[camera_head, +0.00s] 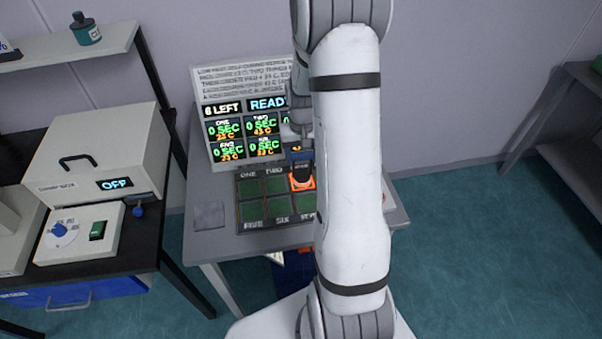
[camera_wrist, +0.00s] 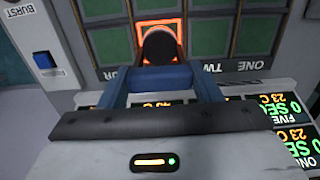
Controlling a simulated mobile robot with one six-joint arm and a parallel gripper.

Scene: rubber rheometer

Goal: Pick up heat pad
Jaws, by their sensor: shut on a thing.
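A dark, rounded piece (camera_wrist: 159,47), which I take to be the heat pad's grip, stands between my blue fingertips in the wrist view. An orange-edged square (camera_wrist: 159,26) with a green middle shows around and behind it. The same orange square (camera_head: 302,183) lies on the gridded panel (camera_head: 242,222) in the head view, in the top row right of TWO. My gripper (camera_wrist: 161,72) is shut on the dark piece; it also shows just above the orange square in the head view (camera_head: 302,157). Whether the pad touches the panel cannot be told. My arm hides the panel's right part.
A display board (camera_head: 232,165) reading "6 LEFT" and "READY" stands behind the panel. A grey table (camera_head: 208,242) carries both. Left, a black table (camera_head: 150,235) bears a box (camera_head: 95,150) showing "OFF". A blue button (camera_wrist: 44,60) shows in the wrist view.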

